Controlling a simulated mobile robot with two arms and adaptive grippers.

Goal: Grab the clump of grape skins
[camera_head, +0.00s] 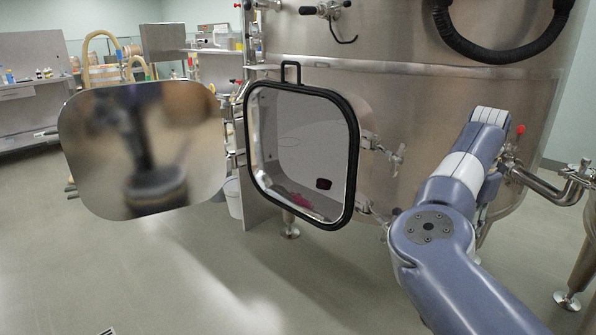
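A steel vat (400,100) stands ahead with a black-rimmed square hatch open in its side. Inside, a small magenta mass (302,201) lies on the vat's floor near the opening's lower edge. A dark red, nearly black patch (323,184) shows just above and right of it. I cannot tell which of these is the clump of grape skins, or whether they touch. My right arm reaches up from the lower right, to the right of the hatch; its gripper does not show. My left arm and gripper are out of view.
The steel hatch door (145,155) is swung open to the left. Latches (395,157) stick out right of the opening. A white bucket (233,196) stands behind the door. A pipe with a valve (545,185) is at the right. The floor in front is clear.

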